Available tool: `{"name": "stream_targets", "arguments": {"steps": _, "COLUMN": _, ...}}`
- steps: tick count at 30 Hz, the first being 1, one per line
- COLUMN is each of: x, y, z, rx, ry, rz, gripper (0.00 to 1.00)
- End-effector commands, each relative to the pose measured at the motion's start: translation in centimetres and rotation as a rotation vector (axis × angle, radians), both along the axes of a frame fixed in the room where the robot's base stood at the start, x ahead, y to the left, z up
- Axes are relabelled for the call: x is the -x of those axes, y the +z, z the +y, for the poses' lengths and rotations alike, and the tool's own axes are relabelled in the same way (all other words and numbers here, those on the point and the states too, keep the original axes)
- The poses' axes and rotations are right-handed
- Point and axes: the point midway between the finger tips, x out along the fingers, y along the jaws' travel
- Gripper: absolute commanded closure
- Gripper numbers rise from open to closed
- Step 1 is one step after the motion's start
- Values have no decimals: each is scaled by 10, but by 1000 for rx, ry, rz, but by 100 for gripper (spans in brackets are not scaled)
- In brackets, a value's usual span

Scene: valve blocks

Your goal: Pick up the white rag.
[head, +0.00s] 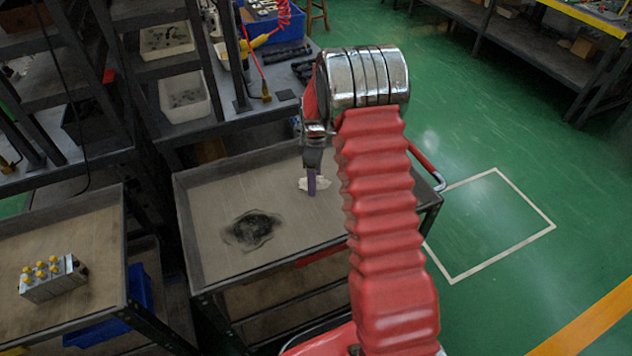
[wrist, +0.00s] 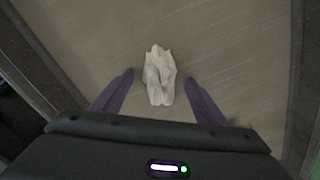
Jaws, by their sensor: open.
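The white rag (wrist: 159,76) lies crumpled on the tray of a cart, just ahead of my fingertips in the wrist view. In the head view the white rag (head: 309,184) shows as a small pale patch, partly hidden by my gripper. My gripper (wrist: 160,86) is open, with one purple finger on each side of the rag's near end. Nothing is held. In the head view my gripper (head: 312,188) points down over the rag. I cannot tell its exact height above the tray.
The cart tray (head: 208,190) has a raised dark rim and a black stain or dark cloth (head: 252,230) left of the rag. A valve block (head: 52,278) with yellow caps stands on another cart at left. Shelves with white bins (head: 184,94) stand behind. Green floor is open at right.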

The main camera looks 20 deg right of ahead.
Motion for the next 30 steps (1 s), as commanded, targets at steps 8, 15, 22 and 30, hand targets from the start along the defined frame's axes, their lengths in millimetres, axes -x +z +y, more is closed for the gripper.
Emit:
{"name": "stream_targets", "arguments": {"steps": 8, "x": 0, "y": 0, "z": 0, "rx": 0, "ry": 0, "rz": 0, "gripper": 34}}
{"name": "stream_targets", "arguments": {"steps": 15, "x": 0, "y": 0, "z": 0, "rx": 0, "ry": 0, "rz": 0, "gripper": 41}}
{"name": "stream_targets", "arguments": {"steps": 22, "x": 0, "y": 1, "z": 0, "rx": 0, "ry": 0, "rz": 0, "gripper": 57}}
{"name": "stream_targets", "arguments": {"steps": 30, "x": 0, "y": 1, "z": 0, "rx": 0, "ry": 1, "rz": 0, "gripper": 76}}
